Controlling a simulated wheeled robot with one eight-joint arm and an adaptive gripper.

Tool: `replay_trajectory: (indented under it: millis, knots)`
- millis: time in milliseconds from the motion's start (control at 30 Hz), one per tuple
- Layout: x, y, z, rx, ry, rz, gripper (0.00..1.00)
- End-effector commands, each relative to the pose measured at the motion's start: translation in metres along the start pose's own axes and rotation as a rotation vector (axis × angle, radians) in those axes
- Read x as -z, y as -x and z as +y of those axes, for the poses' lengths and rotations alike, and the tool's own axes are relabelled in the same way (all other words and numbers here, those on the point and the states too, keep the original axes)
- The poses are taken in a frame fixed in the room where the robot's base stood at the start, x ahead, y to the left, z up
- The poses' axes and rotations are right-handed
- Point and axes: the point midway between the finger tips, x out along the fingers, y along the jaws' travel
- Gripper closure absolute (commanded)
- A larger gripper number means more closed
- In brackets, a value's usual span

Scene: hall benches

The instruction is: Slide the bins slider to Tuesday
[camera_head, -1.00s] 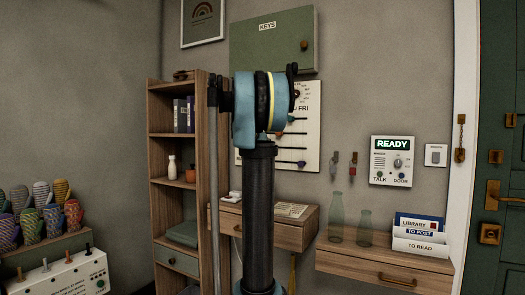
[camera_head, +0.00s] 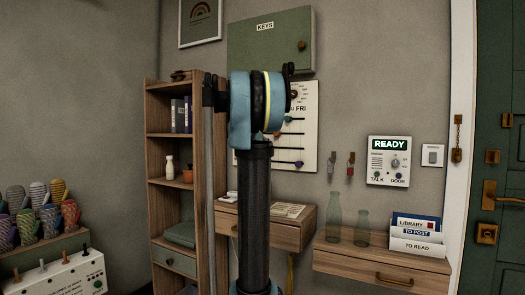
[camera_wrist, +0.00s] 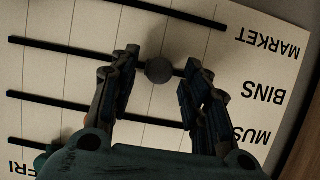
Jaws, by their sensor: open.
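The cream slider board (camera_head: 311,103) hangs on the wall behind my arm, which hides its left part. In the wrist view the board (camera_wrist: 40,70) appears upside down, with MARKET, BINS and MUS labels at the right and FRI at the lower left. A round grey knob (camera_wrist: 159,70) sits on the black slot of the BINS row. My gripper (camera_wrist: 163,66) is open, with one finger on each side of this knob. Small gaps seem to show, but contact is unclear. The knob's day name is not readable; its slot's right end is hidden by a finger.
Other knobs show on the board, including a purple one (camera_head: 299,164). A green key cabinet (camera_head: 270,45) hangs above it. A wooden drawer shelf (camera_head: 285,235) is below, and a bookcase (camera_head: 160,150) stands left. Glass bottles (camera_head: 334,215) stand on the right shelf.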

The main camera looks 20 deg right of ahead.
Motion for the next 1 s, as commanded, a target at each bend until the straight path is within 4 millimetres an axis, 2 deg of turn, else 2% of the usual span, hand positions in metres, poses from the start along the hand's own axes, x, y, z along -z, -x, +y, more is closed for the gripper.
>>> replay_trajectory:
  millis: [400,533,700,1000]
  knots:
    - [-0.002,0.075,-0.001,0.003,0.001,-0.001,0.57]
    - [-0.001,0.093,-0.001,0.002,0.001,-0.001,0.57]
    - [-0.002,0.106,-0.001,0.002,0.001,-0.001,0.57]
    - [-0.002,0.11,-0.002,0.001,0.001,-0.001,0.57]
